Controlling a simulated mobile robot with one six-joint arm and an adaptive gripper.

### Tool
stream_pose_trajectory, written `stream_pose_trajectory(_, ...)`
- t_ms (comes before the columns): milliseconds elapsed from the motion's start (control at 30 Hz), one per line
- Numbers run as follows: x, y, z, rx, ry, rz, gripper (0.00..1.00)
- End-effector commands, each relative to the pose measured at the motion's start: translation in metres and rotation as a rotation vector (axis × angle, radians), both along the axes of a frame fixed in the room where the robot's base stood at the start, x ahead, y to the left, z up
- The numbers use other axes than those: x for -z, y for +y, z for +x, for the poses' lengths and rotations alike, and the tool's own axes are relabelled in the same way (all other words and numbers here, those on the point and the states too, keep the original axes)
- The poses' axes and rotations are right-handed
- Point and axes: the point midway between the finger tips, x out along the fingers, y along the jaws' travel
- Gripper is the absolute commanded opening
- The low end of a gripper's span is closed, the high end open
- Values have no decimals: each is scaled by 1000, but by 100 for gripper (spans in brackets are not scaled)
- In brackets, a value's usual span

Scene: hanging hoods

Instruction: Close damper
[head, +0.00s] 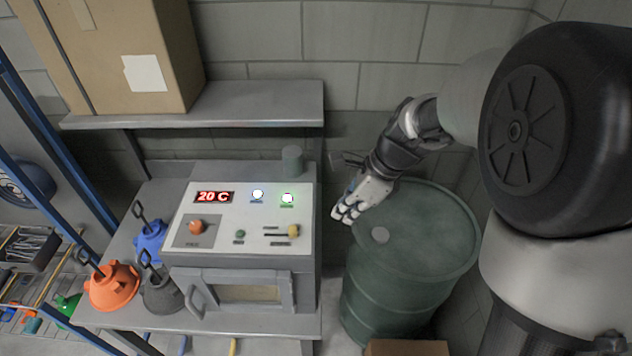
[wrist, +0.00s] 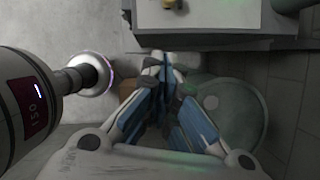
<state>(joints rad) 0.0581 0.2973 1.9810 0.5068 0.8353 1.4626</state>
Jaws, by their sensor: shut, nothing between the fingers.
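The oven (head: 240,220) has a sloped white panel. On it, a yellow knob (head: 293,231) sits at the right end of a dark horizontal slot. It looks like the damper control, but its label is too small to read. My gripper (head: 346,212) is right of the panel, near the oven's side and apart from the knob. In the wrist view my gripper (wrist: 160,72) has its fingers brought together with nothing between them. The panel's edge (wrist: 215,18) runs along the top of that view, and a small orange-yellow knob (wrist: 172,4) is cut off by the frame.
A green barrel (head: 362,303) stands right of the oven, below my gripper. An orange knob (head: 197,226) and a small green knob (head: 239,234) are also on the panel. A shelf (head: 215,104) holds a cardboard box (head: 120,60) behind. Orange, blue and dark hoods stand left.

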Motion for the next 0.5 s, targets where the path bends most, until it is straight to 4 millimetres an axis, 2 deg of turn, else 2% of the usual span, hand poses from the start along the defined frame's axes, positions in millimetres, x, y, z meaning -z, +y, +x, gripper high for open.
stream_pose_trajectory(367, 2, 1, 1, 8, 5, 2, 0)
stream_pose_trajectory(500, 13, 5, 2, 7, 6, 3, 0)
